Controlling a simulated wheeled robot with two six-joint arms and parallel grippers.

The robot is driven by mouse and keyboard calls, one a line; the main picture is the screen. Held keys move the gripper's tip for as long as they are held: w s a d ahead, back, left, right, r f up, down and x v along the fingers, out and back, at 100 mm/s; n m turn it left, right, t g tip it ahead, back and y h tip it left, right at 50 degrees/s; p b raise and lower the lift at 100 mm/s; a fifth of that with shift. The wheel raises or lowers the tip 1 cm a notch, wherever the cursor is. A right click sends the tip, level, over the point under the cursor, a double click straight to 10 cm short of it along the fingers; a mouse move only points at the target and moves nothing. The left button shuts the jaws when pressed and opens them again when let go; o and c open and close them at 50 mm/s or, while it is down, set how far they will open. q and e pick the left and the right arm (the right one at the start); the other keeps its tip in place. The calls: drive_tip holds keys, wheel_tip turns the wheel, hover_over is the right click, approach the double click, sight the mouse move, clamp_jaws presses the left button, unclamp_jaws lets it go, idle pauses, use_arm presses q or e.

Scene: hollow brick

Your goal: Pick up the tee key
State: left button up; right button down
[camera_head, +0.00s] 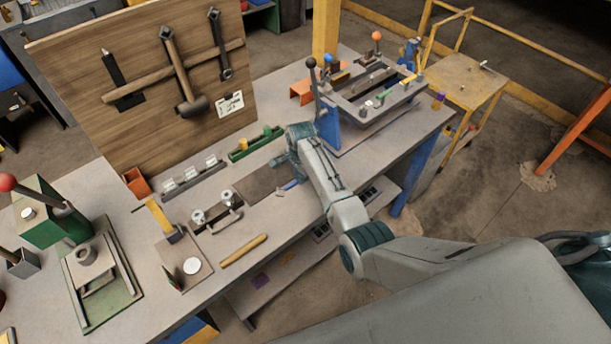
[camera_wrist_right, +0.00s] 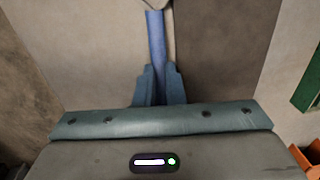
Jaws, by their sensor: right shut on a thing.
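The tee key shows in the right wrist view as a blue rod (camera_wrist_right: 155,38) with a pale part at its far end, cut by the top edge of the picture. My right gripper (camera_wrist_right: 160,80) is shut on the rod, which runs out beyond the fingertips. In the head view my right gripper (camera_head: 279,163) is over the middle of the workbench, and a short blue piece of the tee key (camera_head: 290,185) shows just below it. The rest of the key is hidden by the gripper. I cannot tell whether the key touches the bench. My left gripper is not in view.
The workbench (camera_head: 310,213) has a green rack (camera_head: 255,146) and a grey rack (camera_head: 195,180) behind the gripper. A wooden handle (camera_head: 243,250) lies near the front edge. A vise-like fixture (camera_head: 370,98) stands to the right, and a tool board (camera_head: 140,60) stands behind.

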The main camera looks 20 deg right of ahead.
idle(0.5)
drive_tip(key=shift+r+b, duration=0.3)
drive_tip(key=shift+r, duration=0.25)
wheel_tip(320, 180, up, 9)
drive_tip(key=b, duration=0.2)
drive_tip(key=shift+b, duration=0.35)
drive_tip(key=shift+w, duration=0.1)
